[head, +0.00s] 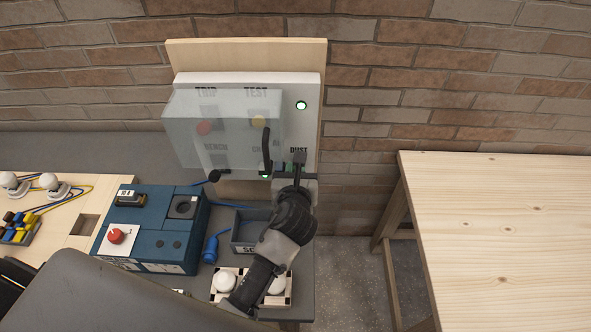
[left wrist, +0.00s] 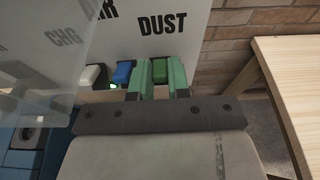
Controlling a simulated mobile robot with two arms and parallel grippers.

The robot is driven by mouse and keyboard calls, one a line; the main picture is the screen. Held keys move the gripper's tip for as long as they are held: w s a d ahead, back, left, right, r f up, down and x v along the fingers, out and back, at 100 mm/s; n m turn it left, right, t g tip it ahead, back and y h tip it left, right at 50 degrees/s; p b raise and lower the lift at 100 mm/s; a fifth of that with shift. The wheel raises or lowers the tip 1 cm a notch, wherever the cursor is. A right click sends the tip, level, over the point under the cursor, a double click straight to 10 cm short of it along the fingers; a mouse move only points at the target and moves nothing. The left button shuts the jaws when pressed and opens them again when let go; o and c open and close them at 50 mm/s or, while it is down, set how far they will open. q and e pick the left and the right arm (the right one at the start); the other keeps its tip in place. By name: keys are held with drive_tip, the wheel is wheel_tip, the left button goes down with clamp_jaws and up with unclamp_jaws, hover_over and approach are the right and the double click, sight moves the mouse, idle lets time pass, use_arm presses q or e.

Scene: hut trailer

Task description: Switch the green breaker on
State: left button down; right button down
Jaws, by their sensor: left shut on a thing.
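The green breaker (left wrist: 159,74) sits under the DUST label on the white panel (head: 312,120). In the left wrist view it shows between the two green fingertips of my left gripper (left wrist: 160,82), which are shut on it. A blue breaker (left wrist: 122,72) and a white breaker (left wrist: 93,75) are beside it to the left, with a small lit green light below them. In the head view my left gripper (head: 290,168) is at the panel's lower right, and the breaker is mostly hidden there. My right gripper is not in view.
A clear cover (head: 185,130) stands out over the panel's left part, with a dark handle (head: 266,150) close to my gripper. A blue box (head: 150,235) with a red knob and a grey bin (head: 245,237) are on the bench below. A wooden table (head: 500,220) stands at right.

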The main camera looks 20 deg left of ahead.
use_arm(q)
drive_tip(key=shift+g, duration=0.6)
drive_tip(key=c, duration=1.5)
unclamp_jaws()
drive_tip(key=shift+o, duration=0.7)
drive_tip(key=shift+w, duration=0.15)
drive_tip(key=b+v, duration=0.2)
drive_tip(key=v, duration=0.8)
drive_tip(key=shift+s, duration=0.35)
drive_tip(key=shift+r, duration=0.1)
